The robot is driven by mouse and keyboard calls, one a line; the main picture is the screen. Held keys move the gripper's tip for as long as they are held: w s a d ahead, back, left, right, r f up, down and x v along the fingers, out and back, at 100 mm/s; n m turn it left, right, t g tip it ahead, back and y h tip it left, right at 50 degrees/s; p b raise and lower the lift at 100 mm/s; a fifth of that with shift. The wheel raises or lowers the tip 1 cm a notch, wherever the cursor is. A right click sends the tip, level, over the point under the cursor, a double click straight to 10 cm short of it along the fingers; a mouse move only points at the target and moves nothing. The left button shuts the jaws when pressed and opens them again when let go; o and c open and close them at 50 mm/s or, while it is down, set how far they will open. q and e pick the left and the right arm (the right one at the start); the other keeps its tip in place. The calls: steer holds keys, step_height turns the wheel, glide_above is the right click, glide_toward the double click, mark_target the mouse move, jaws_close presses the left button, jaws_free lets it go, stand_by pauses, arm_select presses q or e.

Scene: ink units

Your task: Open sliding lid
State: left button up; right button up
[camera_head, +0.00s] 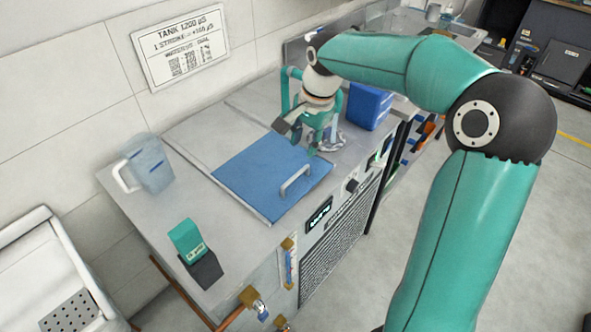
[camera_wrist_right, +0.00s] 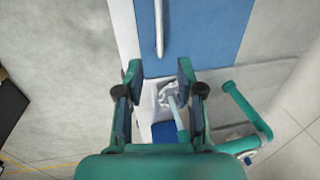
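The blue sliding lid (camera_head: 245,172) lies flat in the top of the grey machine, with a metal bar handle (camera_head: 295,180) near its front edge. In the right wrist view, the lid (camera_wrist_right: 205,25) and part of its handle (camera_wrist_right: 159,28) show at the top, beyond my fingertips. My right gripper (camera_head: 312,142) is above the machine top, just past the lid's far right end and apart from the handle. In the wrist view, its two fingers (camera_wrist_right: 158,76) stand apart with nothing gripped between them. My left gripper is not in view.
A blue container (camera_head: 369,106) and a crumpled cloth (camera_head: 332,141) are near my right gripper. A wall with a sign (camera_head: 180,47) is behind.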

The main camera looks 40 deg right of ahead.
mark_target(296, 175)
steer(key=f, duration=0.3)
steer(key=w+f, duration=0.1)
steer(key=f, duration=0.3)
steer(key=w+f, duration=0.1)
steer(key=f, duration=0.3)
steer(key=shift+w+a+f, duration=0.1)
steer(key=shift+a+f, duration=0.05)
jaws_close()
